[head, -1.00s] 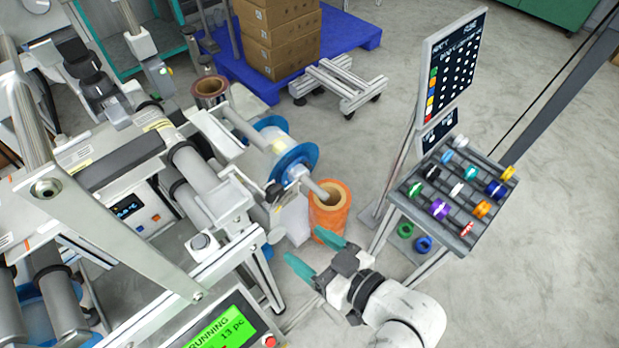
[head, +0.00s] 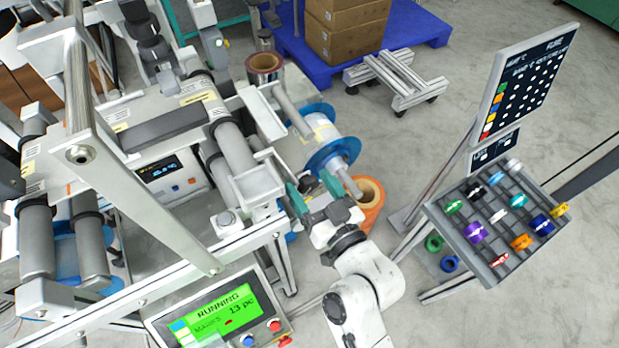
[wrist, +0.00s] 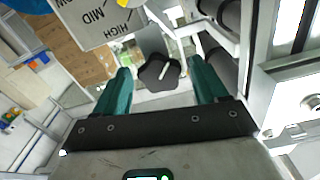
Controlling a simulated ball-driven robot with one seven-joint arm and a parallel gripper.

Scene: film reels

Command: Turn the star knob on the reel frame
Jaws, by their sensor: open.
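The star knob (wrist: 159,73) is dark with a white pointer line and shows in the wrist view, between and beyond the two teal fingers. My gripper (wrist: 160,84) is open, with one finger on each side of the knob in the picture; no contact is visible. In the head view my gripper (head: 314,192) is at the right end of the reel frame (head: 265,180), beside the blue-flanged reel. A grey label plate (wrist: 88,22) reading MID and HIGH sits above left of the knob in the wrist view.
The blue-flanged reel (head: 333,152) and an orange roll (head: 371,197) are close by my gripper. A green RUNNING screen (head: 222,318) stands at the front. A rack (head: 473,250) of coloured spools stands right, with open floor behind it.

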